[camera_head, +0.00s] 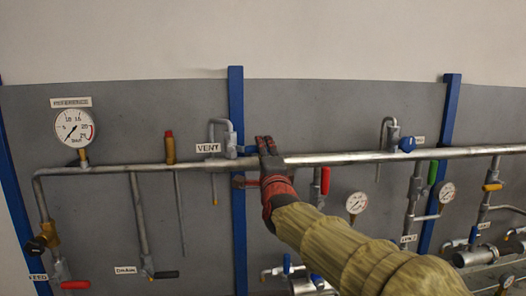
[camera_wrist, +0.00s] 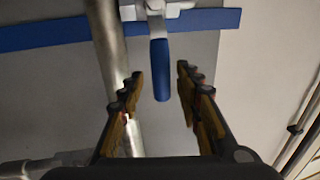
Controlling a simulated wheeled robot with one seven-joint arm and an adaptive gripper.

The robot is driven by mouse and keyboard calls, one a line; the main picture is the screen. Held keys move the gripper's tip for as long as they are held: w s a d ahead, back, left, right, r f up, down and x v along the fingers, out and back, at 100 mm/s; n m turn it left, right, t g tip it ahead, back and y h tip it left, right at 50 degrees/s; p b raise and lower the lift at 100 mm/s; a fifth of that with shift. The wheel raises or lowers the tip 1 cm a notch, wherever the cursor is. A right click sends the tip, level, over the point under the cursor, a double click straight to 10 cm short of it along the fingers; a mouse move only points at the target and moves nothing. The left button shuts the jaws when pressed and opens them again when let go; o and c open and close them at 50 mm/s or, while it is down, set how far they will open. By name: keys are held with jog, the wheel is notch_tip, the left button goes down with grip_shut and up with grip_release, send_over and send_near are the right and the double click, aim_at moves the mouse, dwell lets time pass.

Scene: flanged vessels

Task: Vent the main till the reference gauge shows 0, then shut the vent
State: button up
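The reference gauge (camera_head: 74,128) is on the left under its label. Its dark needle seems to point down-left near the low end of the scale; the exact value is too small to read. The vent pipe (camera_head: 214,128) with its VENT label (camera_head: 208,148) rises from the main pipe beside a blue post. My gripper (camera_head: 266,146) is at the main pipe just right of the vent. In the wrist view, a blue valve handle (camera_wrist: 160,70) lies between the spread fingers of my gripper (camera_wrist: 161,77), with gaps on both sides.
The main pipe (camera_head: 340,158) runs across the panel, close to my gripper. A blue post (camera_head: 237,105) stands behind. Right are a red handle (camera_head: 325,181), a second bent pipe with a blue handle (camera_head: 407,144), and small gauges (camera_head: 357,203).

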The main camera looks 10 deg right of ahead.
jog(key=s+f, duration=0.2)
jog(key=s, duration=0.8)
jog(key=shift+s+f, duration=0.15)
jog(key=shift+s, duration=0.1)
